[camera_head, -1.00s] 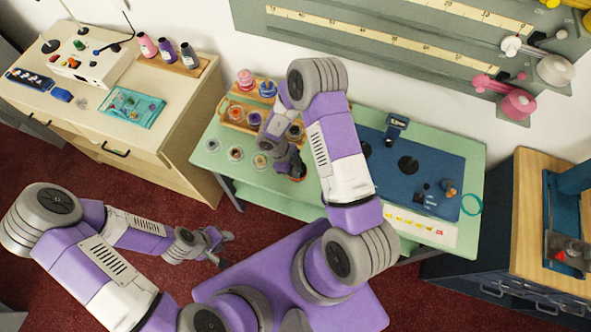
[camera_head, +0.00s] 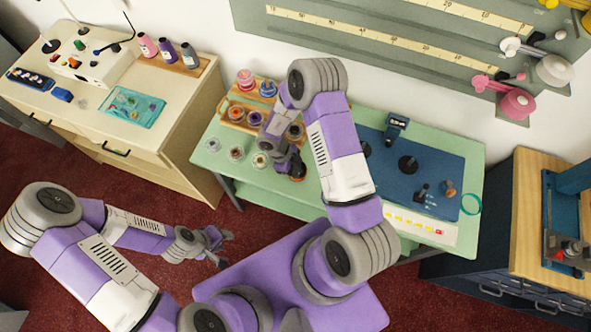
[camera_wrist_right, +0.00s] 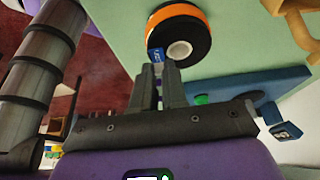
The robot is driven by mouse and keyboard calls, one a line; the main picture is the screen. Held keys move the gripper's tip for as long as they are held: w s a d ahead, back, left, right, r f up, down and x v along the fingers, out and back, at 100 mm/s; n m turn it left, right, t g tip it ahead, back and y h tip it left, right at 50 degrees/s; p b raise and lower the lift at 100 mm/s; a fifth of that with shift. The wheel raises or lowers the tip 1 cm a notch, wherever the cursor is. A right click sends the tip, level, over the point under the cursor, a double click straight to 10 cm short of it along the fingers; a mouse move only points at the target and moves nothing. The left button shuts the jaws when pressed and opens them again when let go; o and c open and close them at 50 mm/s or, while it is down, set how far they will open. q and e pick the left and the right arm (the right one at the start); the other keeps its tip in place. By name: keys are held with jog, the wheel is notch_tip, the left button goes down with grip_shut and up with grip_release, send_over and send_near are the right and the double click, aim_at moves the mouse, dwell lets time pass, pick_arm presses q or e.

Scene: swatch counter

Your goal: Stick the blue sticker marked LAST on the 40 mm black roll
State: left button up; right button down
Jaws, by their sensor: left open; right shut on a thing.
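My right gripper (camera_wrist_right: 160,80) is shut on the blue sticker (camera_wrist_right: 155,55), seen in the right wrist view as a small blue tab with white marking too small to read. The sticker is at the edge of a black roll with an orange band (camera_wrist_right: 181,12) and a pale core; I cannot tell whether they touch. In the head view my right gripper (camera_head: 297,170) is low over the front of the green table, and the sticker cannot be made out. My left gripper (camera_head: 222,242) is open and empty, away from the table.
The green table (camera_head: 290,198) carries a wooden rack (camera_head: 237,125) of rolls, several small round pieces at its front left, and a blue mat (camera_head: 440,160) with dark tools. A beige cabinet (camera_head: 175,130) stands left, a wooden-topped cabinet (camera_head: 530,210) right.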

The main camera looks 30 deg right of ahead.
jog(key=c, duration=1.1)
grip_release()
notch_tip(320, 180, up, 7)
jog(key=p, duration=0.7)
jog(key=shift+d, duration=0.1)
